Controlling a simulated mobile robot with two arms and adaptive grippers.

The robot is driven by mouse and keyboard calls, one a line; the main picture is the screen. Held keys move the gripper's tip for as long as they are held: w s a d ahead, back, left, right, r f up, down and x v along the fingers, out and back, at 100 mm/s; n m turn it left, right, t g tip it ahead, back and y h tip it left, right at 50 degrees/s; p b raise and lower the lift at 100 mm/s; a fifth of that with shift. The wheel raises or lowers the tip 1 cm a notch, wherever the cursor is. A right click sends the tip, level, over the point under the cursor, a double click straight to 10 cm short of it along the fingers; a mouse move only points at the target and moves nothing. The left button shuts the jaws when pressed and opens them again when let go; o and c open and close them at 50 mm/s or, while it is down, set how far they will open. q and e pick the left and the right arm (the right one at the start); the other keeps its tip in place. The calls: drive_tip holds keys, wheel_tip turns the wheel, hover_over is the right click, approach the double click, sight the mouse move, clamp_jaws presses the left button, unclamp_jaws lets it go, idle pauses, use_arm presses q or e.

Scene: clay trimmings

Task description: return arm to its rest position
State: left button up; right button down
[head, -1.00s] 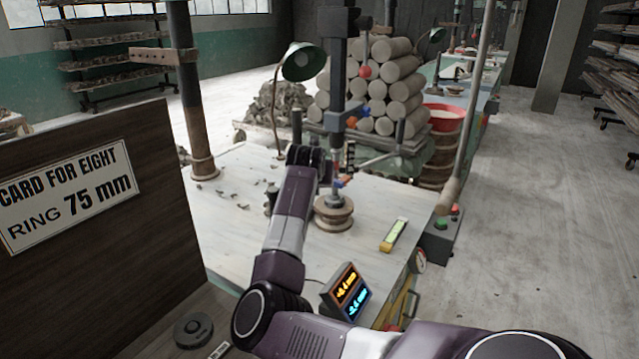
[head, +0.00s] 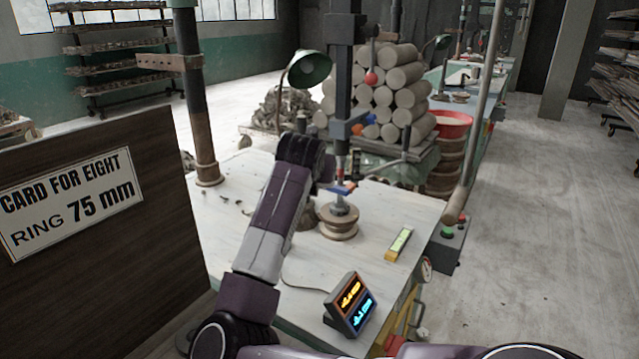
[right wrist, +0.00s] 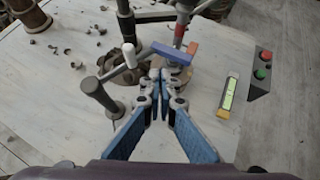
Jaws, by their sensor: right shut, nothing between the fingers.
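My right arm (head: 268,230) reaches up from the bottom edge of the head view over the white worktable (head: 360,262). Its gripper is hidden there behind the wrist. In the right wrist view my right gripper (right wrist: 160,76) is shut and empty, its blue fingers meeting over the table. I cannot tell the gap between tips and spindle. The left gripper is in neither view.
A two-line display (head: 350,304) and a yellow-green level (head: 399,243) lie right of my arm. A lever post (right wrist: 110,100) stands left of the fingers. A dark board with a card (head: 70,205) is at left. Clay logs (head: 385,90) are stacked behind. The floor at right is clear.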

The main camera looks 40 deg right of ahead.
drive_tip(key=shift+s+a+r, duration=0.25)
drive_tip(key=shift+s+a, duration=0.05)
drive_tip(key=shift+a, duration=0.1)
idle(0.3)
